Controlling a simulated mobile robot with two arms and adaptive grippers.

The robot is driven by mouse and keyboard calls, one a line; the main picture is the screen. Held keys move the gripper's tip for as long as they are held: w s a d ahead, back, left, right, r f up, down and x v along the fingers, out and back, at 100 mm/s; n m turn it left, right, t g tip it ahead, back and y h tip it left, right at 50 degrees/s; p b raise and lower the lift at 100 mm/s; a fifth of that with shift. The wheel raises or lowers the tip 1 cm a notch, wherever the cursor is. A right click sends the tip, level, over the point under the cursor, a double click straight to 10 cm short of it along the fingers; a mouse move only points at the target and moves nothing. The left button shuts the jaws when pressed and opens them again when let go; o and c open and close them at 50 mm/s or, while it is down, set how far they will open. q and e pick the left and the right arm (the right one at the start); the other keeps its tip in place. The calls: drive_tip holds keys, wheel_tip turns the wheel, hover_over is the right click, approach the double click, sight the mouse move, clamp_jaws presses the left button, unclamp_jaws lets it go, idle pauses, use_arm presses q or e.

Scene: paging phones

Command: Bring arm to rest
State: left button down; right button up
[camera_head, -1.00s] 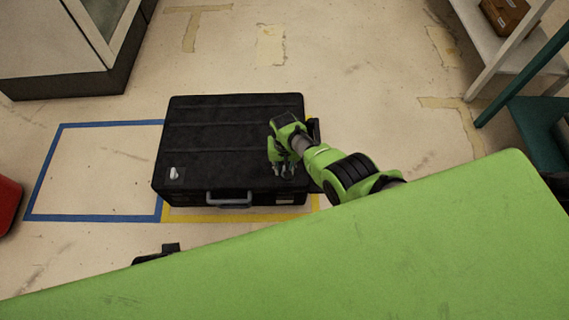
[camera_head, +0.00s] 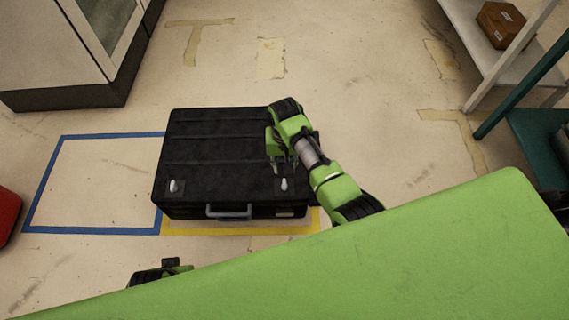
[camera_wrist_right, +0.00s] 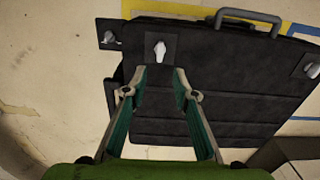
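A black case (camera_head: 215,150) lies closed on the floor, its grey handle (camera_head: 229,211) facing me. It carries a pale latch at its front left (camera_head: 174,187) and another at its front right (camera_head: 284,184). My right gripper (camera_head: 281,168) hangs over the right part of the case, just behind the right latch. In the right wrist view the two fingers (camera_wrist_right: 160,73) are apart with nothing between them, and the upright latch (camera_wrist_right: 160,50) stands beyond the tips. Part of my left arm shows at the bottom; its gripper is not in view.
Blue tape (camera_head: 50,185) marks an empty rectangle left of the case, and yellow tape (camera_head: 240,229) borders the case. A red object (camera_head: 8,213) is at the left edge. A shelf with a brown box (camera_head: 500,24) stands at the upper right. Floor behind the case is clear.

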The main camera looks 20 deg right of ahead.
drive_tip(key=shift+r, duration=0.4)
